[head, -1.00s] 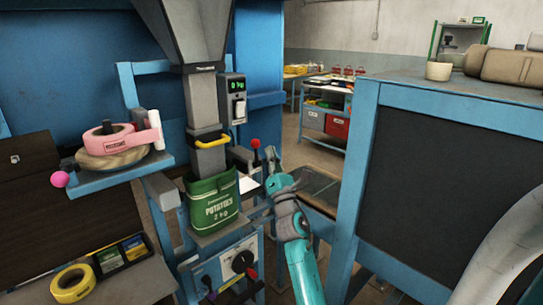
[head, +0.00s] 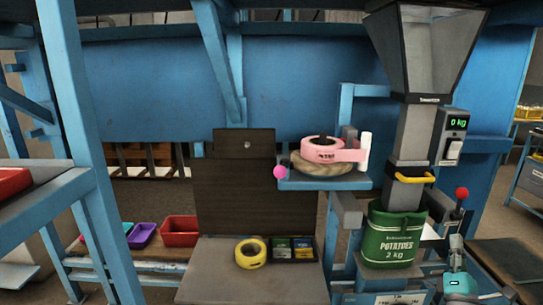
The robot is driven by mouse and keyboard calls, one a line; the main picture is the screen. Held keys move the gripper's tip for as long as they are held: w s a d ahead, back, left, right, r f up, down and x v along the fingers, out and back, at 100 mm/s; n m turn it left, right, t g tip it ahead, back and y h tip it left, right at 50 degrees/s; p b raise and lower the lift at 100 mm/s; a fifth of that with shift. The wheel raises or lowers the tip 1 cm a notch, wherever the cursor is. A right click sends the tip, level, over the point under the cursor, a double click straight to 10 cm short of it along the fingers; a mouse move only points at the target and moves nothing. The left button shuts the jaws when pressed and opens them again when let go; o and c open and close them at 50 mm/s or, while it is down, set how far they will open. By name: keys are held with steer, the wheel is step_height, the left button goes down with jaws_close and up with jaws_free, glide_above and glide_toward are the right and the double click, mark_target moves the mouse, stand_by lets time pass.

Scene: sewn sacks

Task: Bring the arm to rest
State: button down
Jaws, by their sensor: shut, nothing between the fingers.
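My gripper (head: 456,243) is at the lower right of the head view, shut and empty, just right of the green potato sack. My teal wrist shows below it, and the rest of the arm is cut off by the bottom edge. The green sack (head: 389,238), marked "POTATOES 2 kg", hangs upright under the filling spout (head: 408,190). A lever with a red knob (head: 461,193) stands just above my gripper; I cannot tell whether they touch.
A pink tape roll (head: 322,150) sits on a blue side shelf (head: 300,185). A yellow tape roll (head: 250,253) and small boxes (head: 290,248) lie on the bench (head: 215,285). The scale display (head: 457,122) reads 0 kg. Red bins (head: 180,229) stand at left.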

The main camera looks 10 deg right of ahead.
steer(key=s+a+f+m+g+y, duration=0.1)
steer(key=s+a+f+m+y, duration=0.15)
steer(key=s+a+f, duration=0.4)
steer(key=s+a+f+m+y, duration=0.2)
steer(key=s+a+f+m, duration=0.15)
steer(key=a+f, duration=0.5)
steer(key=s+a+f+m+g+y, duration=0.1)
steer(key=s+a+f+m+y, duration=0.3)
steer(key=a, duration=0.6)
steer(key=s+a+m+g+y, duration=0.1)
steer(key=s+a+m, duration=0.2)
steer(key=s, duration=0.5)
steer(key=s+a+f+m+g+y, duration=0.1)
steer(key=s+a+m+y, duration=0.1)
steer(key=s+a, duration=0.3)
steer(key=s+a+m+g+y, duration=0.1)
steer(key=s+a+m, duration=0.3)
steer(key=s, duration=0.8)
steer(key=shift+a+f+m+g, duration=0.4)
steer(key=shift+a+g, duration=0.1)
